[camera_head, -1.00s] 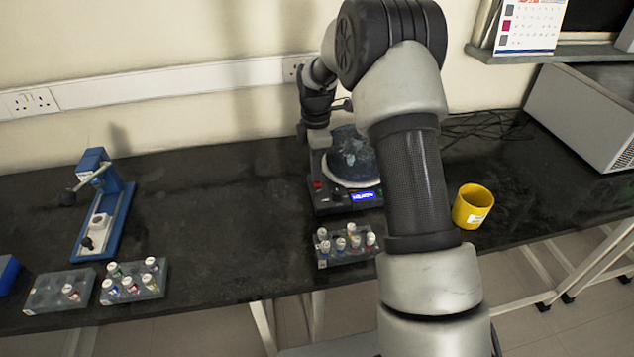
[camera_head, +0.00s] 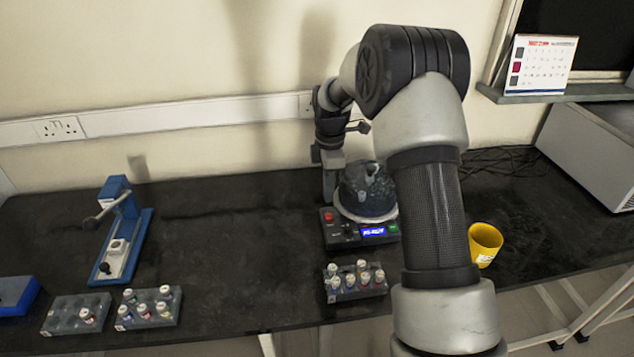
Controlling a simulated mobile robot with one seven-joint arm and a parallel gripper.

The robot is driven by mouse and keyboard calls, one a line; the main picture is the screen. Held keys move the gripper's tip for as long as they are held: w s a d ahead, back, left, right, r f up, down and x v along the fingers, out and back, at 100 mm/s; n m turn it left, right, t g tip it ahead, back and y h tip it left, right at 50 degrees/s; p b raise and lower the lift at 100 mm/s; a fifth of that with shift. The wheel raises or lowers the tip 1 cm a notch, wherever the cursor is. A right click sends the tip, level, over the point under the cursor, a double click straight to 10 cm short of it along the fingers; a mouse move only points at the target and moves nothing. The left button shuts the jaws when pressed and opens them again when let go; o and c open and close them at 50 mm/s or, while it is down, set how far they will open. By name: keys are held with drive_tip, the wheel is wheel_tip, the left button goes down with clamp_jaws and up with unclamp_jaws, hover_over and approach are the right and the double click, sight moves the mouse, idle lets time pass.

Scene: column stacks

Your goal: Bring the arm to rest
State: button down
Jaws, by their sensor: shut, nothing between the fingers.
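My arm reaches up from the bottom right, bends at a dark elbow, and its wrist hangs down near the back wall. My gripper (camera_head: 331,188) points down at the left rear of a dark centrifuge-like machine (camera_head: 361,232). Its fingers look closed with nothing held. The fingertips are small and partly lost against the machine, so I cannot tell whether they touch it.
A rack of capped vials (camera_head: 355,283) stands in front of the machine, and a yellow cup (camera_head: 485,244) to the right. Two more racks (camera_head: 75,316) (camera_head: 148,308) and a blue press (camera_head: 122,230) stand left. The bench between is clear.

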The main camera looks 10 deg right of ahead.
drive_tip(key=s+r+m+t+p, duration=0.1)
drive_tip(key=s+r+m+p, duration=0.4)
drive_tip(key=r, duration=0.7)
drive_tip(key=s+r+m+t+p, duration=0.1)
drive_tip(key=s+r+m, duration=0.1)
drive_tip(key=s+r, duration=0.75)
drive_tip(key=s+r+m+t+p, duration=0.1)
drive_tip(key=s+r+m+p, duration=0.1)
drive_tip(key=s+r+m, duration=0.3)
drive_tip(key=s+r+m+t+p, duration=0.2)
drive_tip(key=s+r+m, duration=0.4)
drive_tip(key=s, duration=0.7)
drive_tip(key=shift+s+r+t+p, duration=0.3)
drive_tip(key=shift+r+p, duration=0.2)
drive_tip(key=shift+p, duration=0.2)
drive_tip(key=shift+d, duration=0.1)
